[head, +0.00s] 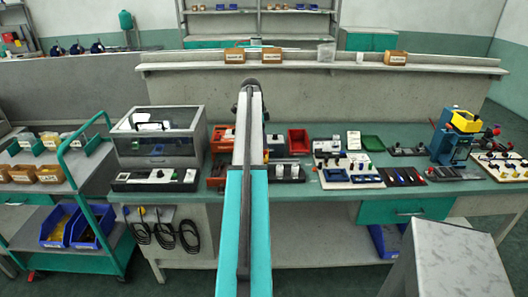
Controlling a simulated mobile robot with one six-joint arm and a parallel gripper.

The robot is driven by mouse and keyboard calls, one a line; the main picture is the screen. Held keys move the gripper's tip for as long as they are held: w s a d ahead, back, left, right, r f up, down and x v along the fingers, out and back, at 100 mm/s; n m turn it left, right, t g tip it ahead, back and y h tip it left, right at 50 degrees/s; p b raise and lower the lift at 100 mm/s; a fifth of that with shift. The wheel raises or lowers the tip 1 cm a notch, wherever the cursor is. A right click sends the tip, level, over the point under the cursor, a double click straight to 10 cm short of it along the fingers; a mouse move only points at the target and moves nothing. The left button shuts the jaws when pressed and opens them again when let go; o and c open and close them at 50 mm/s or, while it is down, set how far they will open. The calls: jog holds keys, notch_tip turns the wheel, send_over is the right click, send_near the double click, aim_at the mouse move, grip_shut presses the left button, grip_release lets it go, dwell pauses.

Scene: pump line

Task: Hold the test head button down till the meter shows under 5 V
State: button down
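I cannot make out a test head button or a meter reading for sure at this size. On the left of the bench (335,195) stands a grey box with a clear window (182,119). In front of it lies a low black unit (128,179) with a white plate and small knobs; its markings are too small to read. My arm reaches away over the middle of the bench, and its end is hidden behind its own links. My gripper does not show, so I cannot tell what it is near or touching.
Trays and boards with small parts lie right of my arm, including a red bin (299,139) and green tray (373,143). A blue and yellow machine (447,147) stands at the right. A teal cart (70,165) is at the left. A grey block (453,262) is front right.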

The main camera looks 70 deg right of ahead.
jog(key=shift+r+p, duration=1.05)
jog(key=shift+r, duration=1.2)
